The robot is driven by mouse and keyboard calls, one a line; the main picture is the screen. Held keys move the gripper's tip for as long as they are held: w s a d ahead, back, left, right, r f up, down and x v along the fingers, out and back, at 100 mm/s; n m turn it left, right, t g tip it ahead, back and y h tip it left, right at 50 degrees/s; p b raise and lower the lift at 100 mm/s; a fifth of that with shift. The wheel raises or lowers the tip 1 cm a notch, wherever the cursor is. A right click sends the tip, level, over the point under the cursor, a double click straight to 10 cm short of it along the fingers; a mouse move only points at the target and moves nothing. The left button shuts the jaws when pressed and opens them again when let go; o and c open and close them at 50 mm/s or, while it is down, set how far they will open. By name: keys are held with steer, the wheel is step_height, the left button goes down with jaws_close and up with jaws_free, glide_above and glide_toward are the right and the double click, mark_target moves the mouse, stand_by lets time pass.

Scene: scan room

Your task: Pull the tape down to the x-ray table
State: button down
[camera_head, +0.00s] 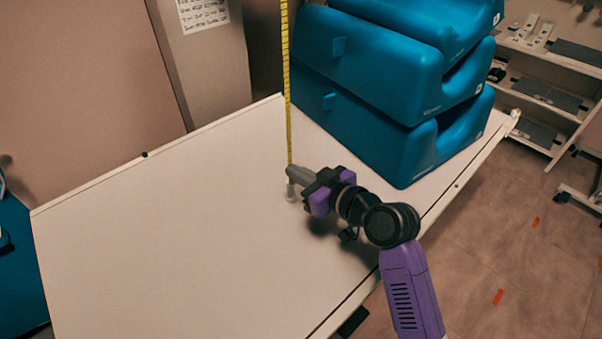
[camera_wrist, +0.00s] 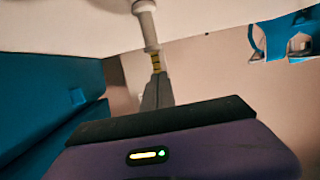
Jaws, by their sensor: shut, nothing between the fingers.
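The yellow tape (camera_head: 288,100) hangs straight down from above the top edge of the head view, over the white x-ray table (camera_head: 170,220). I cannot tell whether the end piece touches the table. In the wrist view the end piece (camera_wrist: 147,25) and a short bit of yellow tape (camera_wrist: 157,62) show just beyond my gripper (camera_wrist: 156,88). My gripper is shut and appears to hold nothing. Its fingers are at the tape's lower end and hide part of it.
Stacked blue foam cushions (camera_head: 370,100) stand on the table's far right part, close to the tape. A grey column (camera_head: 205,60) with a paper notice stands behind the table. A shelf unit (camera_head: 550,80) is at the far right. The table's left part is clear.

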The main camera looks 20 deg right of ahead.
steer(key=shift+s+d+r+m+t+h+b, duration=1)
steer(key=shift+s+d+r+m+h, duration=0.35)
steer(key=shift+s+d+r, duration=2.55)
steer(key=s+d+f+m+t+h, duration=0.1)
steer(key=s+f+m+t+h, duration=0.2)
steer(key=s, duration=0.4)
steer(key=s+a+f+g, duration=0.1)
steer(key=s+a+f, duration=0.1)
steer(key=s, duration=0.7)
steer(key=s+a+f+n+g, duration=0.1)
steer(key=s+a+f+g, duration=0.1)
steer(key=s, duration=0.7)
steer(key=s+a+f+n+g+y, duration=0.1)
steer(key=s+a+f, duration=0.2)
steer(key=s, duration=0.7)
steer(key=shift+a+f+g, duration=0.3)
steer(key=shift+a+f, duration=0.1)
steer(key=shift+a, duration=0.45)
